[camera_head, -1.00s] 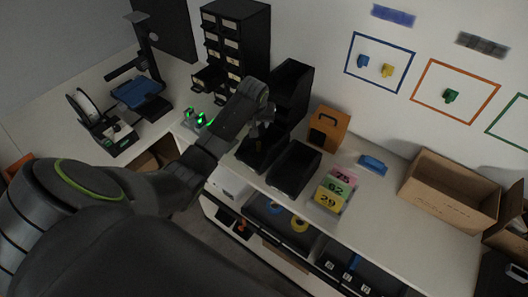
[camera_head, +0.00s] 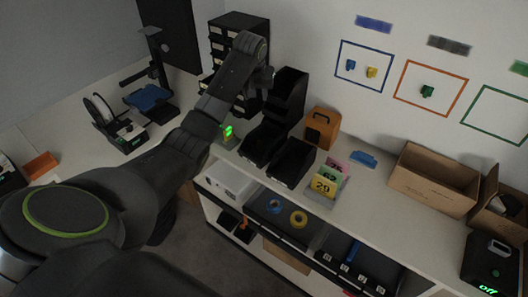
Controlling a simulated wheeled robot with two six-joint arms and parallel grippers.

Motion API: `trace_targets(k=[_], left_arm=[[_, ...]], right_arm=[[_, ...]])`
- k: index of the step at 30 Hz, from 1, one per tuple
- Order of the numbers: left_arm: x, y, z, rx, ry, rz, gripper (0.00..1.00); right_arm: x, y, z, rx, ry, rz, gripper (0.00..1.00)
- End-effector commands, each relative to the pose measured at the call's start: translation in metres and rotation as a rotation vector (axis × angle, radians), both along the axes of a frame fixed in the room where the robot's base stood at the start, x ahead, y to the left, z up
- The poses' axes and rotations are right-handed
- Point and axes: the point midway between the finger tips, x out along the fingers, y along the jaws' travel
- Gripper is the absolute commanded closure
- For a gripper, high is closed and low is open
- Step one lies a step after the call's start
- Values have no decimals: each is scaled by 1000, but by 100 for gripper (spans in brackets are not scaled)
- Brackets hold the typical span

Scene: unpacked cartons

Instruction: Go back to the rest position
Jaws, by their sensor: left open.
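My left arm comes in from the left and reaches up toward the back of the counter. My left gripper (camera_head: 262,80) is open, in front of the black drawer cabinet (camera_head: 238,30) and beside the stacked black bins (camera_head: 289,92). It is small and partly hidden by its own wrist; I see nothing held in it. My right gripper is not in the picture.
Black bins (camera_head: 292,163), an orange-brown box (camera_head: 322,127) and numbered cards (camera_head: 325,184) stand on the white counter (camera_head: 385,208). Open cartons (camera_head: 434,178) are at right. A device with a green "off" display (camera_head: 490,268) is at lower right. Tape rolls (camera_head: 298,219) lie on a lower shelf.

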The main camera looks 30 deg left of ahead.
Motion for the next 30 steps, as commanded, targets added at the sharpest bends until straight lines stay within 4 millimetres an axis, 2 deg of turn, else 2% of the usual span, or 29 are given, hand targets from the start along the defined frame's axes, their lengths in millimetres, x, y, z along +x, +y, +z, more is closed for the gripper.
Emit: trace_targets(k=[7, 12, 14, 17, 20, 24, 26, 30], left_arm=[[0, 0, 0, 0, 0, 0, 59], [-1, 0, -2, 1, 2, -1, 59], [-5, -2, -10, 5, 7, -9, 59], [-19, -7, -33, 18, 18, -38, 59], [-45, -15, -69, 37, 34, -85, 59], [-94, -30, -119, 62, 55, -159, 59], [-117, -36, -136, 68, 60, -188, 59], [-174, -50, -170, 78, 73, -247, 59]], right_arm=[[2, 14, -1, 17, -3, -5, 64], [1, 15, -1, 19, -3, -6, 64], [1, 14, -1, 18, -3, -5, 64], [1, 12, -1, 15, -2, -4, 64], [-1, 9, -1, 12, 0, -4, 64], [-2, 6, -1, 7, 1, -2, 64], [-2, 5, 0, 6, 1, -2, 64], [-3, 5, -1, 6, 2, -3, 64]])
